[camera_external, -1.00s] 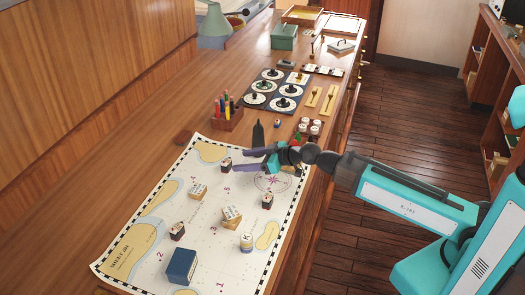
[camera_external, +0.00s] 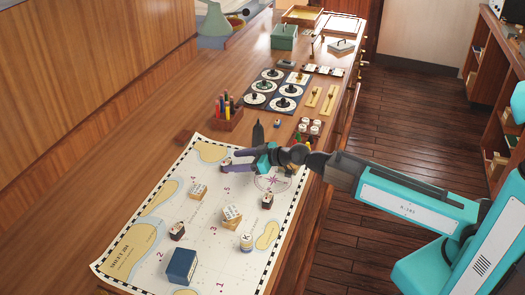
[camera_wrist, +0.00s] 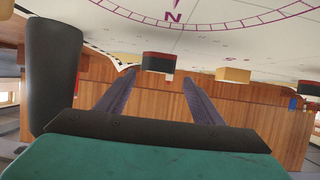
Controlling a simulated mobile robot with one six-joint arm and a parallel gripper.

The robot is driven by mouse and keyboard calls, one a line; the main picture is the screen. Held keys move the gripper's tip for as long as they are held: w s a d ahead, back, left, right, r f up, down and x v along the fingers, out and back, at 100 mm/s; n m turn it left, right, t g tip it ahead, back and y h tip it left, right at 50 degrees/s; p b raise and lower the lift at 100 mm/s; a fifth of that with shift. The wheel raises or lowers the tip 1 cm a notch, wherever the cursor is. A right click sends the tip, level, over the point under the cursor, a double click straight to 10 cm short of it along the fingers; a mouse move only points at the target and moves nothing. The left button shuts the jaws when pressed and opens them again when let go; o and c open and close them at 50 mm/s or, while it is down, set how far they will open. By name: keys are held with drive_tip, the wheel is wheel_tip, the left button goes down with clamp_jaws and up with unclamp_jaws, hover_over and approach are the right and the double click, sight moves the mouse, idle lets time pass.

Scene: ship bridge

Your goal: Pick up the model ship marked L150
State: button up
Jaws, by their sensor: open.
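Several small model ships stand on the sea chart (camera_external: 205,240). A dark one (camera_external: 226,162) is near the chart's far edge, at the fingertips of my gripper (camera_external: 230,162). My gripper is open and low over the chart, with nothing held. Other dark pieces stand at right (camera_external: 267,201) and left (camera_external: 177,231). I cannot read the mark L150 on any piece.
Tan pieces (camera_external: 198,190) (camera_external: 231,216), a white round piece (camera_external: 246,242) and a blue box (camera_external: 181,266) stand on the chart. A dark upright object (camera_external: 258,133) is close behind my gripper. A pen holder (camera_external: 227,118) stands beyond the chart.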

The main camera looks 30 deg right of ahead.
sight(228, 163)
drive_tip(key=shift+p+x, duration=0.65)
drive_tip(key=shift+x, duration=1.35)
drive_tip(key=c, duration=1)
